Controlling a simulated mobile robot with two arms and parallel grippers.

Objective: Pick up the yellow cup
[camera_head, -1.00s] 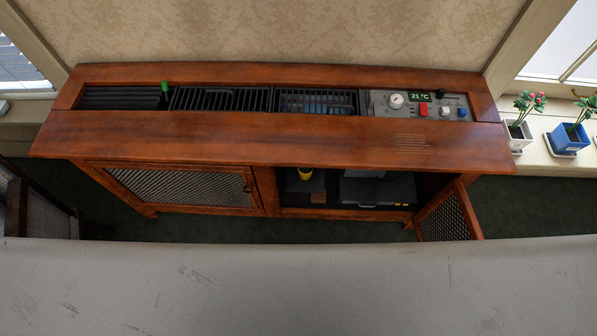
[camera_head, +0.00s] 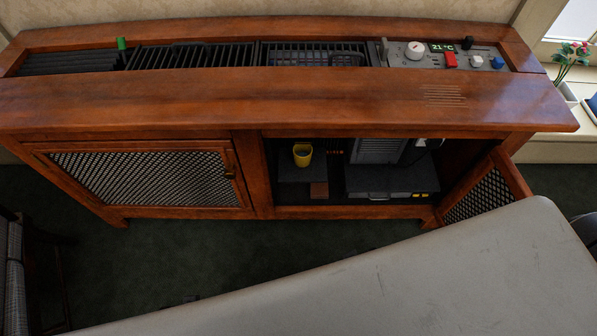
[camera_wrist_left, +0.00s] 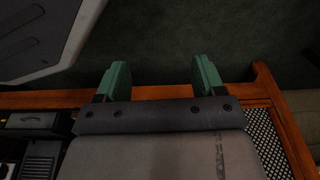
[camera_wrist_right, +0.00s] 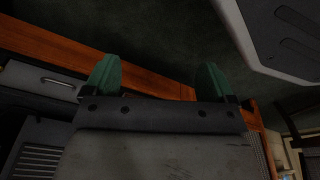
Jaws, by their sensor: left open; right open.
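The yellow cup (camera_head: 302,154) stands upright in the head view on a dark raised block (camera_head: 303,172) inside the open right compartment of the wooden cabinet (camera_head: 250,196). Neither wrist view shows the cup. My left gripper (camera_wrist_left: 158,80) is open and empty in the left wrist view, its green fingers spread before the cabinet's edge and the dark floor. My right gripper (camera_wrist_right: 158,78) is open and empty in the right wrist view, with a wooden edge behind its fingers. Neither gripper shows in the head view.
The open mesh door (camera_head: 482,187) swings out at the compartment's right. A grey unit (camera_head: 392,182) fills the compartment right of the cup. A small brown block (camera_head: 319,190) sits below the cup. The left mesh door (camera_head: 145,178) is closed. The cabinet top overhangs the compartment.

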